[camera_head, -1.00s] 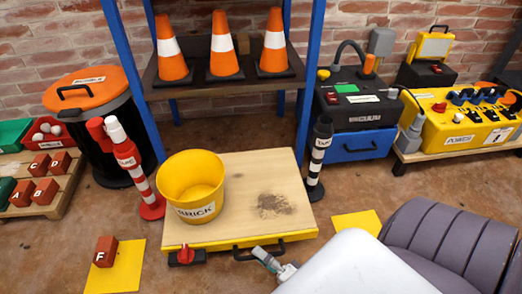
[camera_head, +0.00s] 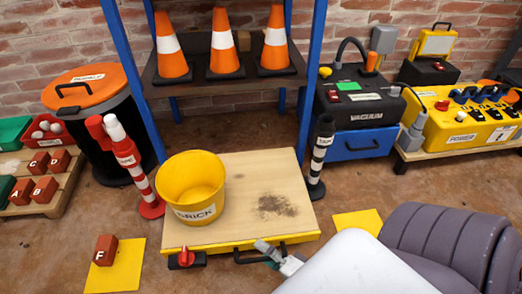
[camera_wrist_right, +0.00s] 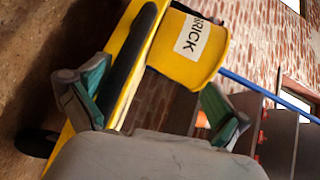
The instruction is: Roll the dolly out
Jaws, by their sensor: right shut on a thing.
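The dolly (camera_head: 236,180) is a wooden platform with a yellow front edge and a black handle (camera_head: 240,258); it stands on the floor under the blue-posted shelf. A yellow bucket (camera_head: 190,185) labelled BRICK stands on its left part; it also shows in the right wrist view (camera_wrist_right: 187,58). A dark stain marks the board. A red knob (camera_head: 186,258) sits at the front left. My right gripper (camera_head: 268,256) is at the right end of the handle, shut on it; the wrist view shows its green-padded fingers (camera_wrist_right: 155,105) apart, their contact unclear. My left gripper is out of view.
A red-and-white post (camera_head: 132,170) and a black-and-white post (camera_head: 319,158) flank the dolly. Yellow floor pads lie front left, with a red F block (camera_head: 105,250), and right (camera_head: 358,222). Cones stand on the shelf (camera_head: 225,90).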

